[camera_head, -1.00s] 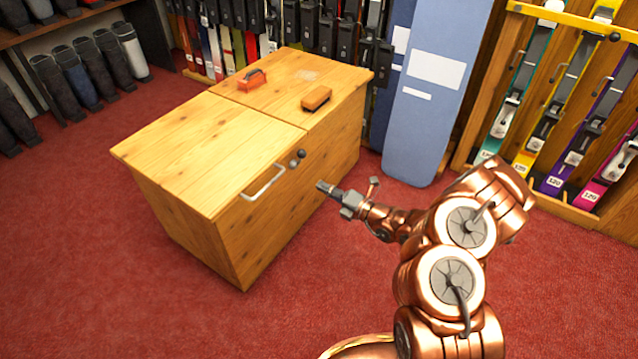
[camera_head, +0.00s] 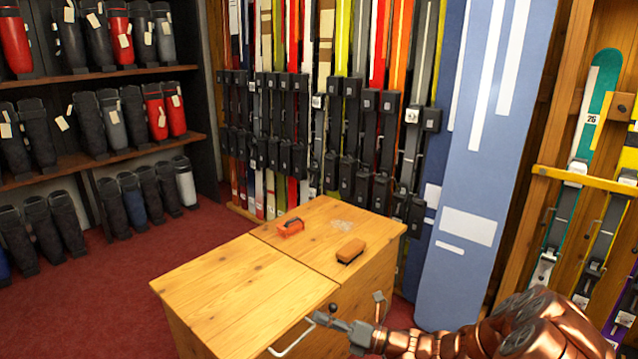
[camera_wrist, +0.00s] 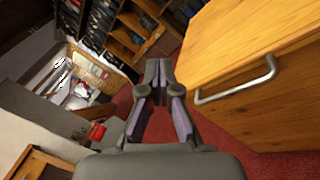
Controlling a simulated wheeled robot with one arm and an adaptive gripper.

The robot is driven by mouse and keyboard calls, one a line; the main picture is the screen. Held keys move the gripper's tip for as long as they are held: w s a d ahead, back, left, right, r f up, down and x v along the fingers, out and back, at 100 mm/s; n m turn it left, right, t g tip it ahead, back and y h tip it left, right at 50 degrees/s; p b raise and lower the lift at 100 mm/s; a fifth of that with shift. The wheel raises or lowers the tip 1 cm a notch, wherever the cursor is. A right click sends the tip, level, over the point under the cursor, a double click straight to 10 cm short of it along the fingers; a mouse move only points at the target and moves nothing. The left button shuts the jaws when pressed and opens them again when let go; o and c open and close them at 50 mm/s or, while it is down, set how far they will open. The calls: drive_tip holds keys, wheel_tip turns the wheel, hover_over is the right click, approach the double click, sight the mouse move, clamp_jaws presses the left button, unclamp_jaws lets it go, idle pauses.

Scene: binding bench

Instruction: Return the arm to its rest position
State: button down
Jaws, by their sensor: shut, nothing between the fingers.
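My gripper (camera_head: 322,319) shows at the bottom of the head view, in front of the wooden bench (camera_head: 228,290), close to its front handle (camera_head: 290,342). My copper-coloured arm reaches in from the lower right. In the wrist view the two fingers (camera_wrist: 158,72) meet at their tips, with nothing between them. The metal handle (camera_wrist: 238,88) on the bench (camera_wrist: 285,115) lies to the right of the fingers, apart from them in that picture. The lower bench front is cut off in the head view.
An orange-red tool (camera_head: 291,228) and a brown brush-like block (camera_head: 350,251) lie on the bench top. Skis stand in racks behind, beside a tall blue board (camera_head: 470,190). Boot shelves (camera_head: 100,155) stand at left. Red carpet (camera_head: 110,300) left of the bench is clear.

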drive_tip(key=s+a+r+n+g+p, duration=0.35)
drive_tip(key=s+r+n, duration=0.25)
drive_tip(key=r, duration=0.2)
drive_tip(key=s+a+r+n+g+p, duration=0.3)
drive_tip(key=s+r+n+g, duration=0.25)
drive_tip(key=r, duration=0.35)
drive_tip(key=s+r+n+g+h+p, duration=0.2)
drive_tip(key=s+r+n+p, duration=0.15)
drive_tip(key=s, duration=0.25)
drive_tip(key=s+r+n+g+h+p, duration=0.1)
drive_tip(key=s+r+n+h+p, duration=0.2)
drive_tip(key=s+r+n, duration=0.25)
drive_tip(key=s+d+r+n+t+h+p, duration=0.1)
drive_tip(key=s+d+r+n+h+p, duration=0.3)
drive_tip(key=d, duration=0.4)
drive_tip(key=s+d+r+n+t+h+p, duration=0.1)
drive_tip(key=s+d+r+n+h+p, duration=0.2)
drive_tip(key=s+d+p, duration=0.3)
drive_tip(key=s+d+r+n+t+h+p, duration=0.1)
drive_tip(key=s+d+r+n+h+p, duration=0.3)
drive_tip(key=d, duration=0.5)
wheel_tip(320, 180, up, 2)
drive_tip(key=shift+s+d+n+h+p, duration=0.35)
drive_tip(key=shift+s+h+p, duration=0.5)
drive_tip(key=shift+s, duration=0.3)
